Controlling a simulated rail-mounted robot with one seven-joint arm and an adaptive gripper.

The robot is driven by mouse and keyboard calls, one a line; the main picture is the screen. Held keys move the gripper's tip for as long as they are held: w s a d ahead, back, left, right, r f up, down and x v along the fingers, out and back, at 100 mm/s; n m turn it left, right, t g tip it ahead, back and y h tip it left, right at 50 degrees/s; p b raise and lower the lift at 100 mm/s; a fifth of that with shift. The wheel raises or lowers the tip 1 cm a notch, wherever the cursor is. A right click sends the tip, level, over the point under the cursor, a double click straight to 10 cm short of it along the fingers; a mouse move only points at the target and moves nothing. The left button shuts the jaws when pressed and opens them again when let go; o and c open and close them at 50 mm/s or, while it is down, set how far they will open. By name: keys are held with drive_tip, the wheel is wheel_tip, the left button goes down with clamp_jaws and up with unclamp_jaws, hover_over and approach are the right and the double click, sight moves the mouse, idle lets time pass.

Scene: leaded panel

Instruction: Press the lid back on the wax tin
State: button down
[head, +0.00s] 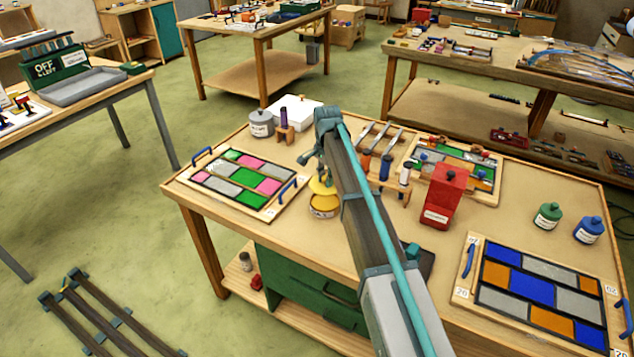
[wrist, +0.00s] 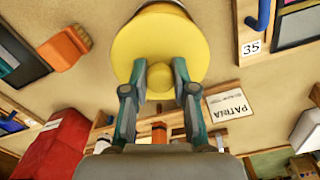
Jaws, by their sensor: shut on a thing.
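The wax tin (head: 324,206) stands on the near workbench, a low round yellow tin with a pale label. Its yellow lid (head: 321,186) is just above it and looks slightly tilted; a small gap seems to show between them. My gripper (head: 321,173) is above the tin, shut on the lid's knob. In the wrist view my gripper's two fingers (wrist: 160,82) pinch the round knob, and the yellow lid (wrist: 160,42) fills the top centre. The lid hides most of the tin there.
A leaded panel (head: 241,181) with blue handles lies left of the tin. A grey pot (head: 261,124) and a white box (head: 298,110) are behind. Bare bench lies in front of the tin.

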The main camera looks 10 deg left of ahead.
drive_tip(key=shift+w+a, duration=0.15)
drive_tip(key=shift+w, duration=0.05)
drive_tip(key=shift+d+f+b, duration=0.2)
drive_tip(key=shift+f+b, duration=0.1)
drive_tip(key=shift+f, duration=0.15)
drive_tip(key=shift+s+f+b, duration=0.1)
drive_tip(key=shift+f+b, duration=0.8)
drive_tip(key=shift+f, duration=0.85)
drive_tip(key=shift+a+f, duration=0.1)
drive_tip(key=shift+f, duration=0.85)
drive_tip(key=shift+f, duration=0.15)
idle(0.7)
drive_tip(key=c, duration=0.8)
unclamp_jaws()
drive_tip(key=shift+c, duration=0.2)
drive_tip(key=shift+f, duration=0.6)
drive_tip(key=shift+r, duration=0.2)
idle(0.5)
